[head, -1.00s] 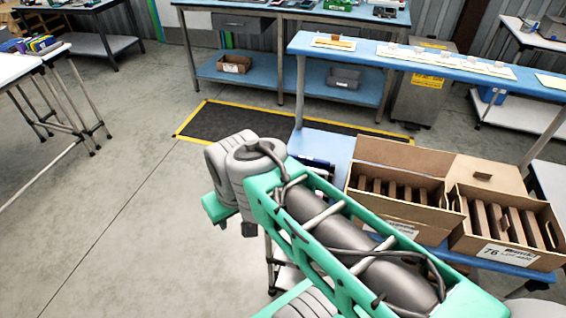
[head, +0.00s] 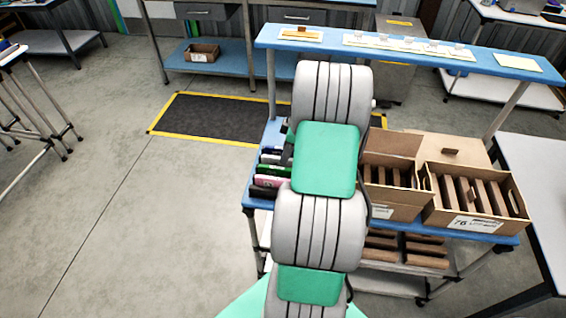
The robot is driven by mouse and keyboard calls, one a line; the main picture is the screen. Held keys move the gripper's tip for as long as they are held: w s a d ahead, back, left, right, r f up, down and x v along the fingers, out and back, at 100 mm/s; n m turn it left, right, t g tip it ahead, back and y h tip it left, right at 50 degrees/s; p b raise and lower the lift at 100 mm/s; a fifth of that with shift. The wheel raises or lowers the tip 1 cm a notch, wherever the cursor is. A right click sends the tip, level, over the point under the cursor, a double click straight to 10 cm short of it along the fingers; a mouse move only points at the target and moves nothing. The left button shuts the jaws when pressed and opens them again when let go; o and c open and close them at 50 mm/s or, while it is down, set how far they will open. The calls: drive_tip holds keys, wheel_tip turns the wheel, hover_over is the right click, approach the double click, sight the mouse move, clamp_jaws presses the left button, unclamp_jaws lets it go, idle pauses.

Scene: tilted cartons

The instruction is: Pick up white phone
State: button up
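I cannot make out a white phone in the head view. Several thin, colored items (head: 270,170) stand in a row at the left end of the blue workbench (head: 258,203), partly behind my arm. They look black, green, pink and pale, and are too small to identify. Two cartons stand on the bench right of my arm: a left carton (head: 398,212) partly covered by the arm and a right carton (head: 478,222). Both hold brown upright dividers, and both lean toward the front. My gripper is not visible; my arm reaches over the bench and hides its middle.
A blue upper shelf (head: 400,50) with small cards runs above the bench. A black mat with a yellow border (head: 215,115) lies behind the bench.

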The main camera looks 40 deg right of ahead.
drive_tip(key=x, duration=0.2)
drive_tip(key=shift+w+f, duration=0.15)
drive_tip(key=shift+f, duration=0.15)
clamp_jaws()
